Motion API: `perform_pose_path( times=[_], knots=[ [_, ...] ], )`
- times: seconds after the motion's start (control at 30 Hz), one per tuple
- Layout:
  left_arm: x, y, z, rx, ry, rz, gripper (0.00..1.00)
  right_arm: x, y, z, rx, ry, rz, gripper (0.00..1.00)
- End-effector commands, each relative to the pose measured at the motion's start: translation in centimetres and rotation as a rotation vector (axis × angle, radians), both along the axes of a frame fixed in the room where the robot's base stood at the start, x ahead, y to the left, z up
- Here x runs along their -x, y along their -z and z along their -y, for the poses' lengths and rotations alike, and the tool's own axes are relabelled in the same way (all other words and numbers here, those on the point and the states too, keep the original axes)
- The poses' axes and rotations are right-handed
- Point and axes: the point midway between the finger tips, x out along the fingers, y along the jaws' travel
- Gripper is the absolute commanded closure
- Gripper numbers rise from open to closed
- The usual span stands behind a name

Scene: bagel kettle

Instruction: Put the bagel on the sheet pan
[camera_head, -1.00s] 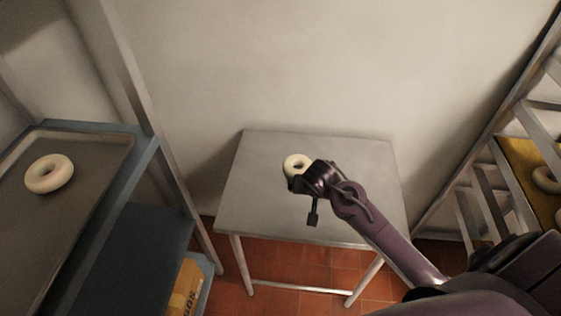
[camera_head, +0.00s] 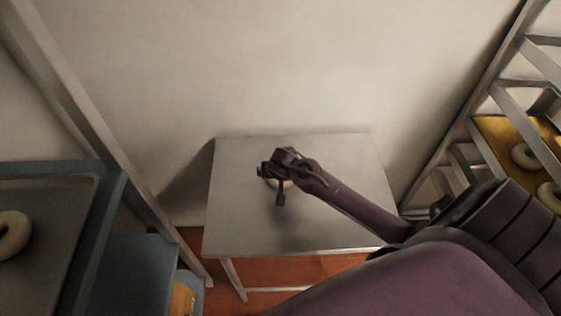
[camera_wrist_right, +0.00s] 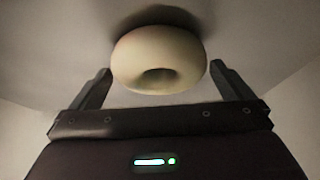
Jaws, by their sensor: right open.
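A pale bagel (camera_head: 287,184) lies on the grey metal table, mostly hidden under my right gripper (camera_head: 270,184) in the head view. In the right wrist view the bagel (camera_wrist_right: 158,62) shows whole, with its hole facing the camera. My right gripper (camera_wrist_right: 160,82) is open there, one finger on each side of the bagel, with a gap to each finger. A grey sheet pan (camera_head: 62,228) is on the blue-grey shelf at the left, with another bagel (camera_head: 12,234) on it, cut by the picture edge. My left gripper is not in view.
The table (camera_head: 345,215) is otherwise clear, with a plain wall behind it. A metal rack at the right holds a yellow tray (camera_head: 494,128) with bagels. A shelf post (camera_head: 95,130) stands between the table and the left shelf. A box (camera_head: 182,298) sits low at the left.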

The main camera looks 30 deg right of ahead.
Motion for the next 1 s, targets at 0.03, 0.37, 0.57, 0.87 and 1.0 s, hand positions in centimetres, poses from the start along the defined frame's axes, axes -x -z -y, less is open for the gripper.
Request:
perform_pose_path(
  times=[0.03, 0.37, 0.57, 0.87, 1.0],
  knots=[
    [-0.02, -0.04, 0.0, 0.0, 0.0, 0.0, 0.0, -0.24, 0.48, 0.18, 0.001, 0.0, 0.0, 0.0],
    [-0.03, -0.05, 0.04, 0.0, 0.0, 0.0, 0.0, -0.54, 1.16, 0.35, 0.0, 0.0, 0.001, 0.0],
    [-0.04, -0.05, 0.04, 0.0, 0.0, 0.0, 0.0, -0.53, 1.17, 0.34, 0.001, 0.0, 0.001, 0.25],
    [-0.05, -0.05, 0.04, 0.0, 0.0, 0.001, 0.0, -0.53, 1.06, 0.32, 0.0, 0.0, 0.001, 0.35],
    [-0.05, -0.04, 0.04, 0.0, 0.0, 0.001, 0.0, -0.56, 0.34, 0.25, -0.001, 0.0, 0.002, 0.35]
  ],
)
